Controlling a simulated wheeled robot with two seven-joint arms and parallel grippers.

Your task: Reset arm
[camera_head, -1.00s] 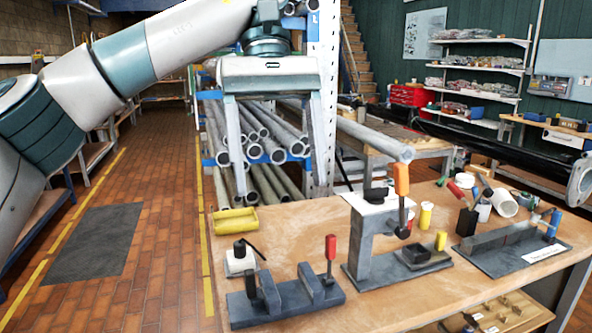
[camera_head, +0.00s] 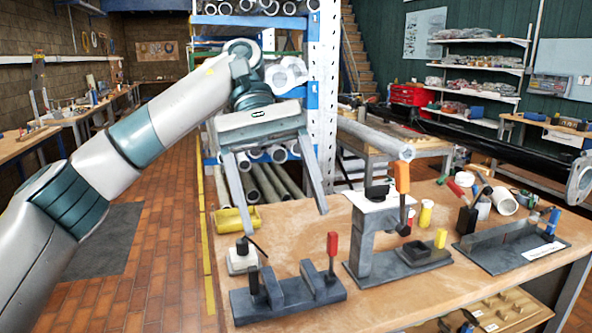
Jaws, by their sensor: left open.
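My left gripper (camera_head: 284,224) comes in from the left and hangs above the left part of the wooden workbench (camera_head: 400,310). Its two long grey fingers are spread wide and nothing is between them. In the picture the fingertips lie above the grey fixture with the red handle (camera_head: 290,297), and left of the upright grey press with the orange handle (camera_head: 366,240).
A yellow part (camera_head: 233,219) and a small white-and-black device (camera_head: 241,258) stand at the bench's left edge. A grey fixture with a blue handle (camera_head: 510,245) is at the right. A pipe rack (camera_head: 330,90) stands behind. Tiled floor (camera_head: 160,280) is free at left.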

